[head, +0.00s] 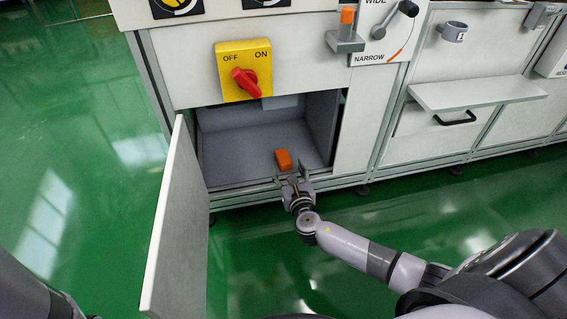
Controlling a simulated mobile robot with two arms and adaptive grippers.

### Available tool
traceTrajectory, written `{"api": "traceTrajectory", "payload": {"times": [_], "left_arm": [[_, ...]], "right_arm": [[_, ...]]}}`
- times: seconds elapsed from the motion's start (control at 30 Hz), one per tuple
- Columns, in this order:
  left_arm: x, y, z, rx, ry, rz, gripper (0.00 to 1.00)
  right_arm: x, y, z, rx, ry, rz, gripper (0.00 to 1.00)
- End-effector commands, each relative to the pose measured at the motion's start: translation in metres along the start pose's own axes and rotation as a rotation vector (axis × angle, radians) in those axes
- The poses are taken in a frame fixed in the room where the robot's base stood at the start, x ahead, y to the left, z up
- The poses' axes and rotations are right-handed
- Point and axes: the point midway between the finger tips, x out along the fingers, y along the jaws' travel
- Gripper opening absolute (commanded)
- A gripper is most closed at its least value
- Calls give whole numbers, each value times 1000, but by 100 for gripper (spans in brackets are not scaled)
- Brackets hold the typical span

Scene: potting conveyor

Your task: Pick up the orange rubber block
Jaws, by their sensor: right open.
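The orange rubber block (284,160) lies on the floor of an open grey compartment (235,164) in the conveyor cabinet. My right gripper (288,172) is at the front edge of the compartment, its fingers pointing in toward the block. The gripper is open, with the block just ahead of its fingertips. I cannot tell whether a finger touches the block. My left gripper is not in view.
The compartment's white door (178,232) hangs open at the left, toward me. A yellow switch box (244,71) with a red knob (246,82) sits above the opening. A white shelf (476,93) juts out at the right. The green floor (400,215) in front is clear.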

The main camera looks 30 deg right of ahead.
Motion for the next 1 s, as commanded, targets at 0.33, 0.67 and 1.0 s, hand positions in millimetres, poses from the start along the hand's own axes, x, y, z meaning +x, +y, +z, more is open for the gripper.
{"api": "traceTrajectory", "payload": {"times": [0.33,0.67,1.0], "left_arm": [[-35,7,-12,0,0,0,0],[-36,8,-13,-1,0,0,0],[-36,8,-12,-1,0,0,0]], "right_arm": [[42,-1,-6,0,-4,-1,59],[49,-1,-2,0,-1,-1,59],[48,-1,-2,0,-1,-1,37]]}}
